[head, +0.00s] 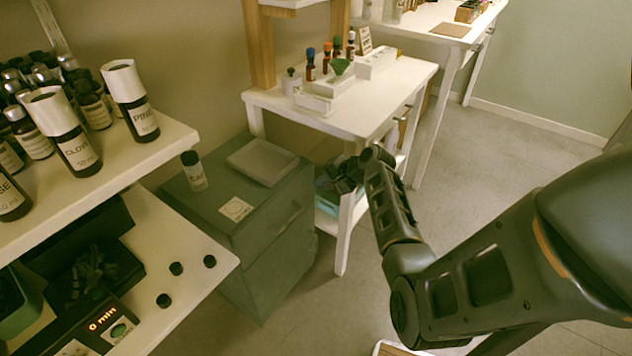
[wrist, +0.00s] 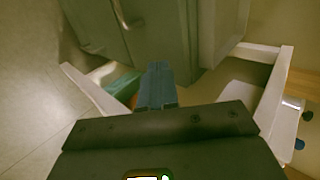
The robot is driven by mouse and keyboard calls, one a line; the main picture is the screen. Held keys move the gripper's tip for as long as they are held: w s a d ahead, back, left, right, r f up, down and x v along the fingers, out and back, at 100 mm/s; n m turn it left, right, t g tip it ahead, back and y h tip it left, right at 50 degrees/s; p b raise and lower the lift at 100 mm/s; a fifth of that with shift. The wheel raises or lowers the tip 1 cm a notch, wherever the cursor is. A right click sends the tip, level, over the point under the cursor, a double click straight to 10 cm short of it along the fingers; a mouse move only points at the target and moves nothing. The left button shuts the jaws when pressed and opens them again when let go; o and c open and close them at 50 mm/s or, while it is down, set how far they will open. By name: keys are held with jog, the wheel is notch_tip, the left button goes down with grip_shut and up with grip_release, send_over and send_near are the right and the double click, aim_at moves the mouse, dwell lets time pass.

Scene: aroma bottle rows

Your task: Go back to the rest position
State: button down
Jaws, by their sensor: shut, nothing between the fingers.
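My gripper (head: 345,172) is at the end of my arm, in front of the white table's near left leg and beside the green cabinet. It also shows in the wrist view (wrist: 157,75), where its fingers are together with nothing between them. The arm reaches in from the right of the head view. The fingertips are small and dark in the head view.
A white table (head: 385,108) with several bottles stands behind my gripper. Shelves (head: 165,148) with labelled bottles are at left. Open floor (head: 470,160) lies right.

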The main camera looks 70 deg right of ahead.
jog(key=v, duration=0.6)
jog(key=shift+s+r, duration=0.15)
jog(key=shift+s, duration=0.15)
jog(key=shift+a, duration=0.1)
jog(key=s+a+f+n+h, duration=0.1)
jog(key=s+a+f+n, duration=0.2)
jog(key=a, duration=0.8)
jog(key=s+a+n+h, duration=0.1)
jog(key=s+a+n, duration=0.4)
jog(key=a, duration=0.6)
jog(key=s+a+r+n+t+y, duration=0.2)
jog(key=s+a+r+n, duration=0.3)
jog(key=a+r, duration=0.5)
jog(key=s+a+r+n+t+y, duration=0.2)
jog(key=s+a+r+n, duration=0.3)
jog(key=a+r, duration=0.5)
jog(key=r+n+t, duration=0.1)
jog(key=n, duration=0.1)
jog(key=shift+s+a+n+t, duration=0.25)
jog(key=shift+s+n+t, duration=0.05)
jog(key=shift+s+t, duration=0.1)
